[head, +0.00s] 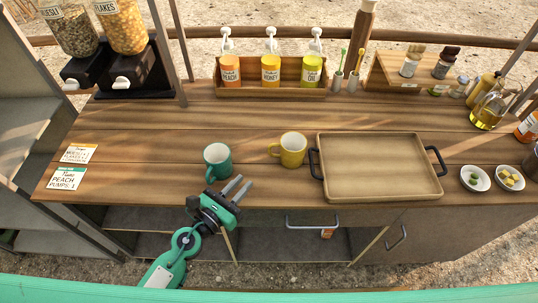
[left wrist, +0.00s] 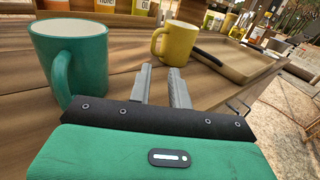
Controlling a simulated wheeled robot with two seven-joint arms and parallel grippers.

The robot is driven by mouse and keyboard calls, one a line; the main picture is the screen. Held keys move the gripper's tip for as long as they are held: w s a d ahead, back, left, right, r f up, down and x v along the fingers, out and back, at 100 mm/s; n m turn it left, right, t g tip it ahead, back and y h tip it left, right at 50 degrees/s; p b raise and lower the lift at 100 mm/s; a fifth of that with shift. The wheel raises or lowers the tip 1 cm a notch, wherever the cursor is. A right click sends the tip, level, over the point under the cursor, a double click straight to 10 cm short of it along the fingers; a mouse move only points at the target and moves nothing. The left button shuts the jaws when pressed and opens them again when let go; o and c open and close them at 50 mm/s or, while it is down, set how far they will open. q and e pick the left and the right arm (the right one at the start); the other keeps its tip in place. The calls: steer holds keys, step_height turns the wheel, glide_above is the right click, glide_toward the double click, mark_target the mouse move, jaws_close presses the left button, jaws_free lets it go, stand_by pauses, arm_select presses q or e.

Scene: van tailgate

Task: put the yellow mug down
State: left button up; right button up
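The yellow mug (head: 293,149) stands upright on the wooden counter (head: 130,150), just left of the tray, with its handle to the left. It also shows in the left wrist view (left wrist: 180,44), beyond the fingers. The teal mug (head: 217,161) stands upright to its left. My left gripper (head: 241,186) is at the counter's front edge, in front of and between the two mugs. Its fingers (left wrist: 160,84) are a little apart with nothing between them, and it is clear of the yellow mug. My right gripper is not in view.
A wooden tray (head: 380,165) with dark handles lies right of the yellow mug. Two small bowls (head: 475,179) stand at the far right. A rack of pump bottles (head: 270,75) stands at the back. Two cards (head: 68,178) lie at the left. The counter behind the mugs is clear.

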arm_select(q)
steer(key=shift+w+a+f+n+y, duration=0.1)
steer(key=shift+a+n+y, duration=0.2)
steer(key=shift+y, duration=0.1)
steer(key=p, duration=0.2)
glide_toward(269, 151)
steer(key=x, duration=0.2)
steer(key=shift+w+d+f, duration=0.1)
steer(key=shift+w+f, duration=0.05)
steer(key=shift+w, duration=0.1)
steer(key=x, duration=0.6)
steer(key=shift+w, duration=0.15)
steer(key=shift+w+d, duration=0.1)
jaws_close()
